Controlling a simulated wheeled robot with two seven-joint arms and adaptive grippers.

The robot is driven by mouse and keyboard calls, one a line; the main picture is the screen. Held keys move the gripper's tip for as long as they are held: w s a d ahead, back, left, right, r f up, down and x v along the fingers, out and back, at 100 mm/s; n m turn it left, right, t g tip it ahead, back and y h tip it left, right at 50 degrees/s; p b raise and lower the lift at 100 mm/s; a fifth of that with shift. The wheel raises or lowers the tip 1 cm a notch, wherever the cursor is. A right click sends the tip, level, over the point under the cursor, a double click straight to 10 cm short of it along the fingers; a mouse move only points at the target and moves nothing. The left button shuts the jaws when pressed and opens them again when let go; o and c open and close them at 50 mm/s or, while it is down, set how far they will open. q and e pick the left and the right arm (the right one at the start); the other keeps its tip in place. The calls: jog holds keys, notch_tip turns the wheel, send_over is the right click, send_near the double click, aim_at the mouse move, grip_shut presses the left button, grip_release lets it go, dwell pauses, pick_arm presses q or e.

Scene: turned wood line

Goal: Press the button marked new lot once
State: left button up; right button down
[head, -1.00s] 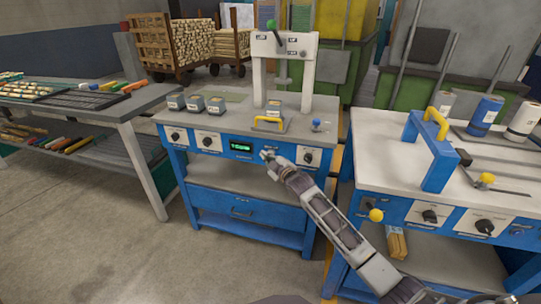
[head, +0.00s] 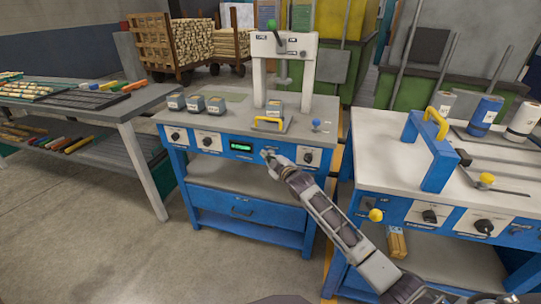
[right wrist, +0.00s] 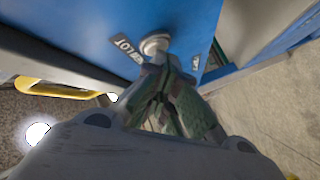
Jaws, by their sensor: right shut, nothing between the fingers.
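A round pale button (right wrist: 155,43) stands on the blue front panel (right wrist: 95,22) in the right wrist view. A label beside it shows the word "LOT"; the rest is hard to read. My right gripper (right wrist: 162,62) is shut and empty, its fingertips right at the button and partly covering its lower edge. I cannot tell whether the button is pushed in. In the head view my right gripper (head: 266,155) is at the front panel of the middle bench, just right of the green display (head: 241,147). The button is hidden behind it there. My left gripper is not in view.
A second blue bench (head: 420,170) stands close to the right, beside my arm.

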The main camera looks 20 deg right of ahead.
jog(key=shift+s, duration=0.1)
jog(key=shift+s+a+r+p, duration=0.1)
jog(key=shift+s+a+p, duration=0.3)
jog(key=shift+s+p, duration=0.25)
jog(key=shift+a, duration=0.1)
dwell(0.3)
jog(key=s+a+p, duration=0.1)
jog(key=s+p, duration=0.1)
jog(key=s+a+p, duration=0.1)
jog(key=s, duration=0.1)
jog(key=shift+a, duration=0.3)
dwell(0.3)
dwell(0.7)
